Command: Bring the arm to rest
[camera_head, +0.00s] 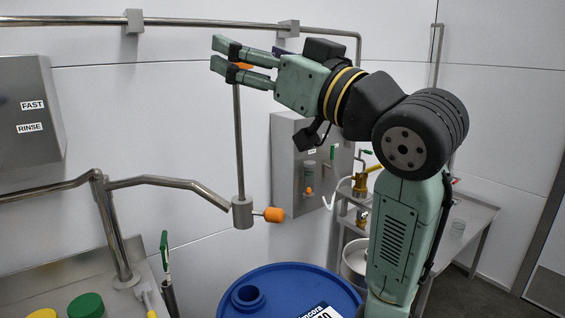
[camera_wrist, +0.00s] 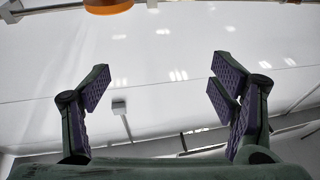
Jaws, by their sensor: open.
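My gripper (camera_head: 217,56) is raised at the upper middle of the head view, pointing left, with its fingers apart. In the wrist view my gripper (camera_wrist: 158,85) is also open, and nothing is between its purple finger pads. My green arm bends at a black joint and reaches up from the lower right in the head view. In the head view the fingers overlap the upper part of a thin vertical metal rod (camera_head: 239,150); I cannot tell if they touch it. An orange round thing (camera_wrist: 108,5) shows at the top of the wrist view.
A steel pipe (camera_head: 190,22) runs along the white wall. A blue drum (camera_head: 275,278) stands at the bottom. A grey panel (camera_head: 28,120) is left; a steel table (camera_head: 475,215) is right.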

